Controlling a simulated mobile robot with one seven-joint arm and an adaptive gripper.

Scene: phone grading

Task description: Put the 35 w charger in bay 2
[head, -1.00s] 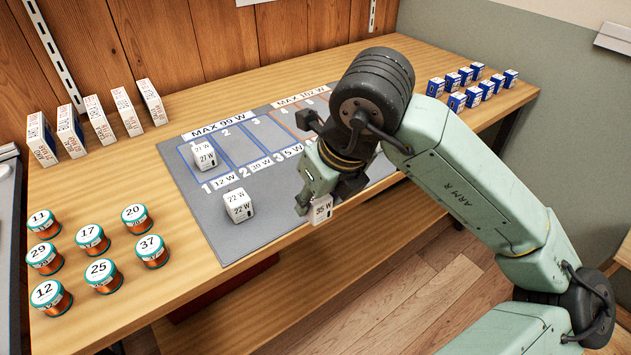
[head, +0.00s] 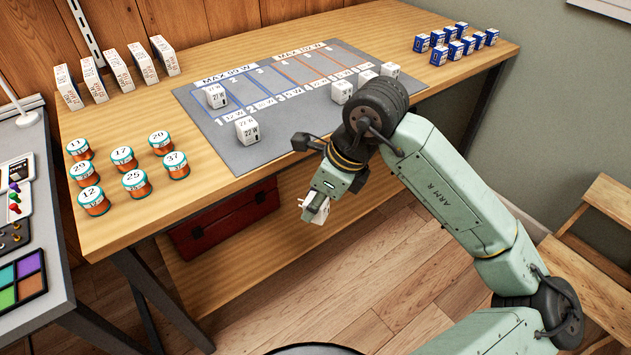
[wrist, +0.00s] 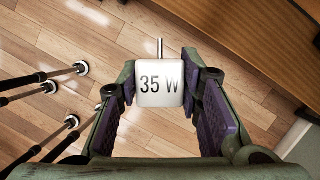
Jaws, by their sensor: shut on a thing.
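My gripper (head: 321,199) is shut on the white 35 W charger (head: 317,211), held out over the floor in front of the table's front edge. In the wrist view the charger (wrist: 160,85) sits between the two finger pads with its "35 W" label facing the camera and a metal prong at its far end. The grey mat (head: 233,150) on the table carries blue-lined and orange-lined numbered bays. A 27 W charger (head: 216,97) stands in bay 1 of the blue group. Bay 2 (head: 241,87) beside it looks empty. A 22 W charger (head: 247,131) stands on the mat's front part.
Two more white chargers (head: 390,70) (head: 342,92) stand at the mat's right, one partly beside my arm. Numbered copper spools (head: 134,183) and upright boxes (head: 115,68) are at left. Small blue boxes (head: 455,47) stand at right. A red case (head: 225,220) lies under the table.

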